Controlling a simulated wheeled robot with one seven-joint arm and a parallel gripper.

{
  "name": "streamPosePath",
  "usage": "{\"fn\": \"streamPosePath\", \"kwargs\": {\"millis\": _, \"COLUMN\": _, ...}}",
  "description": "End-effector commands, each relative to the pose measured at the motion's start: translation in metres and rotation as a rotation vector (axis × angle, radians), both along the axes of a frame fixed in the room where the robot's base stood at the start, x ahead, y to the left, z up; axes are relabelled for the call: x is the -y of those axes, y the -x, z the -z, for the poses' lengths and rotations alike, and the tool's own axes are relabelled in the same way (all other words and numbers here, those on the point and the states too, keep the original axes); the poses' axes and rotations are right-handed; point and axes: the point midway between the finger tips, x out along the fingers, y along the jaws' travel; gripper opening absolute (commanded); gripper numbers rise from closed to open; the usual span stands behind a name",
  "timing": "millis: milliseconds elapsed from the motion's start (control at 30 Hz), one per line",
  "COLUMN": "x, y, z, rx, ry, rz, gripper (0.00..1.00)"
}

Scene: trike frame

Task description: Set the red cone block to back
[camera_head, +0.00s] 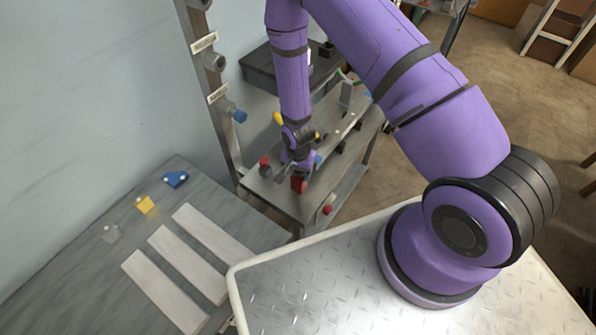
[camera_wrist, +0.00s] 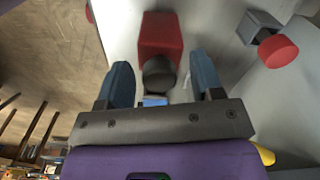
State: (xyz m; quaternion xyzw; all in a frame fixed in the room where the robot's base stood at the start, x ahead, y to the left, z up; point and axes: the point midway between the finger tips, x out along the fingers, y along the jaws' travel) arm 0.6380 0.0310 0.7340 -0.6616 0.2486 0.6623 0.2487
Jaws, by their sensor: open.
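A red block (camera_wrist: 161,32) with a dark rounded end (camera_wrist: 159,74) lies ahead of my gripper in the wrist view. It looks like the red cone block, but I cannot confirm a cone shape. In the head view a red block (camera_head: 299,185) shows at the front of the metal bench, just below my gripper (camera_head: 297,164). In the wrist view my gripper (camera_wrist: 161,62) is open, with one finger on each side of the dark end. I see gaps between the fingers and the block. Which place is the back cannot be read.
A grey block with a red round end (camera_wrist: 279,51) lies to the right in the wrist view. The metal bench (camera_head: 290,206) bears several small parts. A grey post (camera_head: 222,110) with labels stands at its left. A grey table (camera_head: 85,235) holds blue and yellow pieces.

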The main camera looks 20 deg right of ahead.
Motion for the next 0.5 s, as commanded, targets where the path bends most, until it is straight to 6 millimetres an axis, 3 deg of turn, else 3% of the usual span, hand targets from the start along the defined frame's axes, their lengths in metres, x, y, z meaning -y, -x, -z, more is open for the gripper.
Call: {"fn": "streamPosePath", "kwargs": {"millis": 500, "x": -0.001, "y": -0.001, "z": -0.074, "rx": 0.003, "ry": -0.002, "rz": 0.001, "gripper": 0.61}}
